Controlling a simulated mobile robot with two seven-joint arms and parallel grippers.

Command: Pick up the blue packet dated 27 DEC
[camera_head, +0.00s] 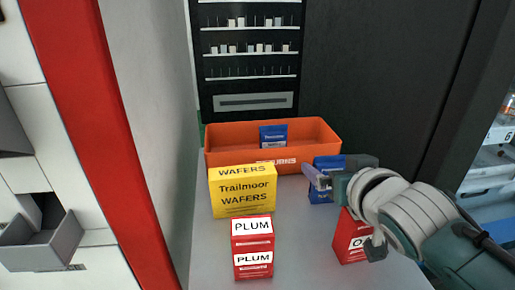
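A blue packet (328,164) stands on the grey table to the right of the orange bin, partly hidden by my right gripper (318,179). The gripper's fingertips overlap this packet's front in the picture; whether they touch it or are closed on it cannot be told. A second blue packet (273,133) stands inside the orange bin (222,158), its lower part hidden by the bin's front wall. The dates on both blue packets are too small to read. My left gripper is not in view.
A yellow Trailmoor wafers box (241,197) stands before the bin, with a red PLUM box (253,250) nearer. Another red box (349,250) is partly hidden by my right arm. A black vending machine (250,60) stands behind. Table between the red boxes is clear.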

